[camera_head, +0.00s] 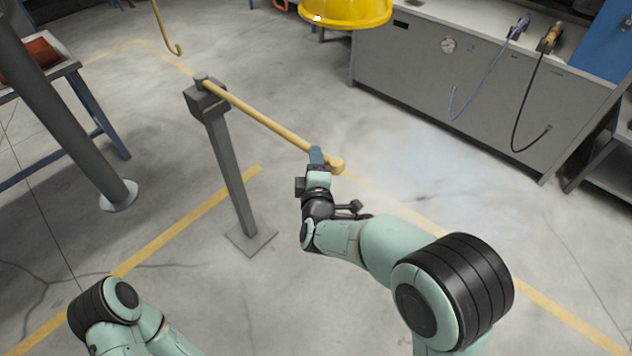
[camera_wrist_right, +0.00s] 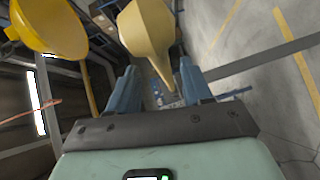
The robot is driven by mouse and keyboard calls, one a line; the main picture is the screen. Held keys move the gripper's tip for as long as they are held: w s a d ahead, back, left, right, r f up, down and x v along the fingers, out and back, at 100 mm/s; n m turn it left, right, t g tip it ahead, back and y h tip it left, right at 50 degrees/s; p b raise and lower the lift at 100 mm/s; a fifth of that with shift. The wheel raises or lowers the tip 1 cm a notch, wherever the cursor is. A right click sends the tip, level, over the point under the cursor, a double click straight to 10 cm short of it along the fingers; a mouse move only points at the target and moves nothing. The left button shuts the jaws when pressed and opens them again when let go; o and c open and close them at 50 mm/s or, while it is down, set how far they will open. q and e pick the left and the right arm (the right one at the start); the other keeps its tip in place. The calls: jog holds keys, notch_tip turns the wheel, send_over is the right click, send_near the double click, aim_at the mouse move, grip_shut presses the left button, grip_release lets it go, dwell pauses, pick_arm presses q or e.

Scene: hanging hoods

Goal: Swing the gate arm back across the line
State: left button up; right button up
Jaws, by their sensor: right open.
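The gate arm (camera_head: 262,118) is a yellow bar. It runs from the top of a grey post (camera_head: 228,165) down and right to a thick knob (camera_head: 337,165) at its free end. My right gripper (camera_head: 318,158) has blue fingers and is at the free end, right beside the knob. In the right wrist view the knob end (camera_wrist_right: 148,32) is large, and the tapering bar lies between the two open fingers (camera_wrist_right: 161,90). I cannot tell whether either finger touches it. My left arm shows at the lower left, but its gripper is out of view.
Yellow floor lines (camera_head: 190,220) run across the concrete. A grey cabinet (camera_head: 440,85) with hanging hoses stands at the right. A dark column (camera_head: 60,100) stands at the left.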

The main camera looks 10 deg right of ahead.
pick_arm(q)
jog(key=shift+w+r, duration=0.1)
jog(key=shift+r, duration=0.2)
pick_arm(e)
jog(key=s+a+r, duration=0.1)
jog(key=s, duration=0.7)
jog(key=shift+s, duration=0.2)
